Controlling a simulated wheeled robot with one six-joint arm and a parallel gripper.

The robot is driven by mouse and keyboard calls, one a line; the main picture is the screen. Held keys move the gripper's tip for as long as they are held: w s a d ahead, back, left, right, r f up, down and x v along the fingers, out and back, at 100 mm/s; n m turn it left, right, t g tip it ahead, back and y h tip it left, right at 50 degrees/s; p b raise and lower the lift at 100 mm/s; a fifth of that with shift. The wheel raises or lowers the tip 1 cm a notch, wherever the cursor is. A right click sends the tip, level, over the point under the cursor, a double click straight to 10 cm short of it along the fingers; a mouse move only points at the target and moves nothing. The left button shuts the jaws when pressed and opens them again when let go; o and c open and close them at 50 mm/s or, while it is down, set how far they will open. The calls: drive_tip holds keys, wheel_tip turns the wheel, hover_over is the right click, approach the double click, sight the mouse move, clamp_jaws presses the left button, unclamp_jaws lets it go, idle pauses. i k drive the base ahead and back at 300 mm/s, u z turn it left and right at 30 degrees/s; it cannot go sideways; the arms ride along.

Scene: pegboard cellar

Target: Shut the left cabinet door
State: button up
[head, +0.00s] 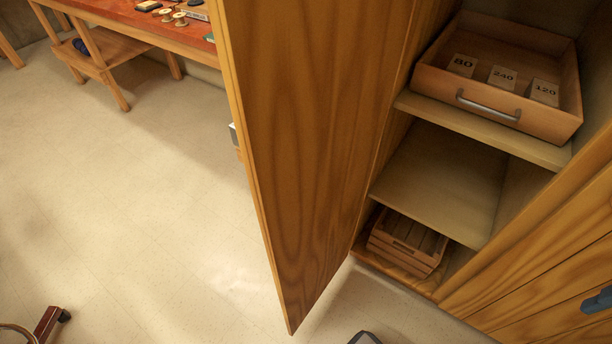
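The left cabinet door (300,130) stands wide open in the head view, swung out from the cabinet's left side. Its wood-grained face fills the middle of the picture, and its free edge is on the left. The cabinet (440,180) is open behind it, to the right. A small pale grey piece (234,135) pokes out past the door's free edge; I cannot tell what it is. My gripper is not recognisable in this view.
The cabinet holds a drawer-like tray (545,125) with cards 80, 240 and 120, and a slatted crate (405,245). The right door (540,285) looks shut. A workbench (160,25) stands at back left. A caster foot (48,322) is lower left. The floor (130,200) between is clear.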

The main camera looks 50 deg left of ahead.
sight(309, 84)
drive_tip(key=z, duration=0.55)
drive_tip(key=k, duration=2.75)
drive_tip(key=u, duration=1)
drive_tip(key=i, duration=1)
